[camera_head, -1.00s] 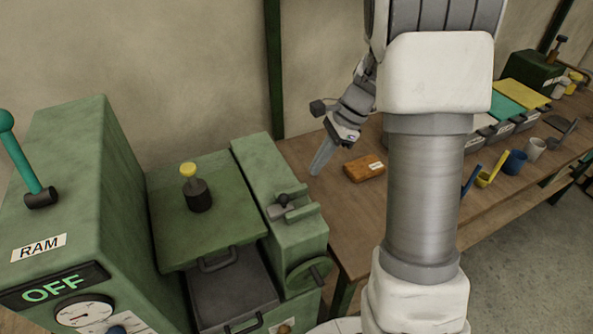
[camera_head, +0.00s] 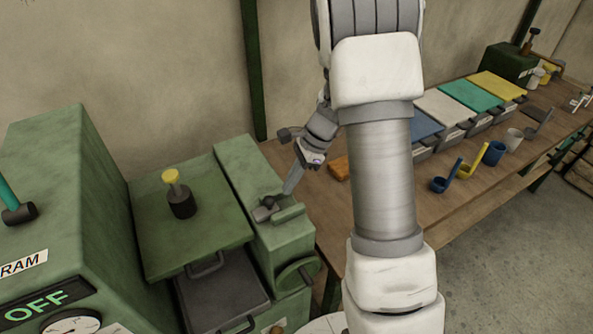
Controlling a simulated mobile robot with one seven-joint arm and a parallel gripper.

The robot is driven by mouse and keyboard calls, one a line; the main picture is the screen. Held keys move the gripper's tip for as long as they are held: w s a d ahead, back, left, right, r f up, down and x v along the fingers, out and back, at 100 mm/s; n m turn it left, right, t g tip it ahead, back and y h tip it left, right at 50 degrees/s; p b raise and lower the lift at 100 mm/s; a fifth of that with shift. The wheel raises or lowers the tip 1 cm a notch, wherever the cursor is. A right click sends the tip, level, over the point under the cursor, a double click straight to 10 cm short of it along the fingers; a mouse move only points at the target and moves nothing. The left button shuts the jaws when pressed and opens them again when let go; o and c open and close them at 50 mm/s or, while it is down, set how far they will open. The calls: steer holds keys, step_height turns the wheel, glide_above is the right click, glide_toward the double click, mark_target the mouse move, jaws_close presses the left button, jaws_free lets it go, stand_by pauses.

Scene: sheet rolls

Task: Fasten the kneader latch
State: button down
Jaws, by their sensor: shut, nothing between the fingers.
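The green kneader (camera_head: 190,235) stands at the left, with its flat green lid lying level beside a raised green block (camera_head: 235,165). The latch (camera_head: 263,212), a small grey lever with a dark round knob, sits on top of that block near its front end. My gripper (camera_head: 287,192) points down and left, with its fingertips right beside the latch knob at its upper right. The fingers look shut and empty. I cannot tell whether they touch the latch.
A RAM box (camera_head: 65,200) with a teal lever and an OFF display stands left. A wooden bench (camera_head: 450,195) at the right holds an orange-brown block (camera_head: 339,168), coloured trays (camera_head: 470,95) and scoops. My arm hides part of the bench.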

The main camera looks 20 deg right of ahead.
mark_target(266, 202)
steer(key=shift+x, duration=1.7)
steer(key=a, duration=0.2)
steer(key=s+a, duration=0.1)
steer(key=a, duration=0.1)
steer(key=shift+a, duration=0.3)
steer(key=shift+r, duration=0.1)
steer(key=p+v, duration=0.7)
steer(key=v, duration=0.3)
steer(key=shift+d, duration=0.15)
